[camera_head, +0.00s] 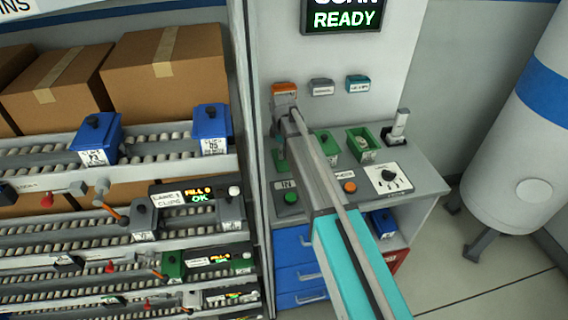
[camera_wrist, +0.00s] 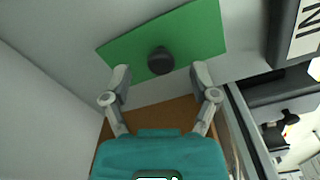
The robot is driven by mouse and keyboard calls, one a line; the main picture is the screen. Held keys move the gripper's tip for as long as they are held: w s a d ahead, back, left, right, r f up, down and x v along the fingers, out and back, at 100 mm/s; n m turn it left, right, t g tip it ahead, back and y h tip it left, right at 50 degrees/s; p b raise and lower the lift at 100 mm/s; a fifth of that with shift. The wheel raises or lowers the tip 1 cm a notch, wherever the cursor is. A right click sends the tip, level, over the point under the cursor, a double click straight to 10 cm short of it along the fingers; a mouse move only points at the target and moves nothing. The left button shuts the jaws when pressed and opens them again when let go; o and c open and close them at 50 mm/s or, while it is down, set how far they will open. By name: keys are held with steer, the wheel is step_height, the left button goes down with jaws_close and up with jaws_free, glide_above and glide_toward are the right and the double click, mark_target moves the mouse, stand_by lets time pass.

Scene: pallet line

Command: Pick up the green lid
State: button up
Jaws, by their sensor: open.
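The green lid (camera_wrist: 195,30) is a flat plate with a round black knob (camera_wrist: 160,61) on it. In the wrist view it lies at the top of the picture, on a pale surface. My gripper (camera_wrist: 161,75) is open, its two fingertips apart at either side of the knob's near end. I cannot tell whether they touch the lid.
The bench (camera_head: 412,165) holds a closed green box (camera_head: 328,146), an open green box (camera_head: 374,154), a green button (camera_head: 291,198), an orange button (camera_head: 350,187) and a dial (camera_head: 389,177). Small boxes hang on the wall behind. A roller rack (camera_head: 60,160) with bins stands at the left.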

steer(key=shift+f+b, duration=0.9)
steer(key=shift+f, duration=0.25)
steer(key=c, duration=1)
